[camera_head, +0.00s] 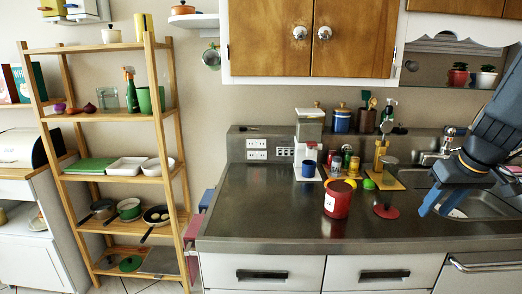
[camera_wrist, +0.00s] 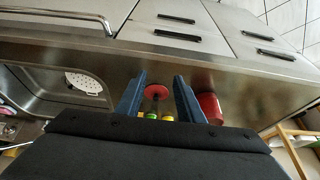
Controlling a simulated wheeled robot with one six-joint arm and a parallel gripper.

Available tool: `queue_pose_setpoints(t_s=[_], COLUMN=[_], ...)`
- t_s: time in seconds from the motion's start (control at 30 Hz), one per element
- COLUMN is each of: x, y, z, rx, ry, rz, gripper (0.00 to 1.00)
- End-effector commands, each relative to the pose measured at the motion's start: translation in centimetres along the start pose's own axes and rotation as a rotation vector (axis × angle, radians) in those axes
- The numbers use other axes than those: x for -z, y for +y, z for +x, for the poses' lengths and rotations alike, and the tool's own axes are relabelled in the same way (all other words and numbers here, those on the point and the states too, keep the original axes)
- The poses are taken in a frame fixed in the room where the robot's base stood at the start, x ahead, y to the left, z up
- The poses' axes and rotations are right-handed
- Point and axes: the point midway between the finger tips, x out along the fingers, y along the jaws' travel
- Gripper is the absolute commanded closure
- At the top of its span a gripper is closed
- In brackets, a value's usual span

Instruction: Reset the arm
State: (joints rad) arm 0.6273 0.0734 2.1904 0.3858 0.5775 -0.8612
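My gripper (camera_head: 437,208) hangs at the right of the head view, above the counter's front right part by the sink. Its two blue fingers stand apart with nothing between them. The wrist view also shows my gripper (camera_wrist: 160,77) open, with a gap between the fingers. A red pot (camera_head: 338,199) stands on the counter to the left of the gripper, and a red lid (camera_head: 386,211) lies between them. In the wrist view the red lid (camera_wrist: 157,91) shows through the finger gap, and the red pot (camera_wrist: 211,107) is just beyond the right finger.
The steel counter (camera_head: 255,210) is bare at its left. Jars and a coffee machine (camera_head: 308,140) stand at the back. The sink (camera_head: 480,205) lies under my arm. A wooden shelf (camera_head: 115,175) stands at the left; wall cupboards (camera_head: 350,40) hang above.

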Motion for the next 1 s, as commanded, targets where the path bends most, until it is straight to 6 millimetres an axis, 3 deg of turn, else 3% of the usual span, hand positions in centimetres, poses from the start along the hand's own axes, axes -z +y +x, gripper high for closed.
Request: queue_pose_setpoints(t_s=[0.27,0.57,0.67,0.83,1.0], x=[-1.2,-3.9,-5.5,-10.1,-14.1], y=[-3.8,-10.5,-13.6,-19.8,-23.4], z=[1.5,3.6,4.4,5.6,6.1], rx=[0.020,0.043,0.048,0.043,0.026], ry=[-0.046,-0.126,-0.163,-0.243,-0.295], rz=[-0.001,-0.010,-0.018,-0.044,-0.061], gripper=[0.66,0.66,0.66,0.66,0.66])
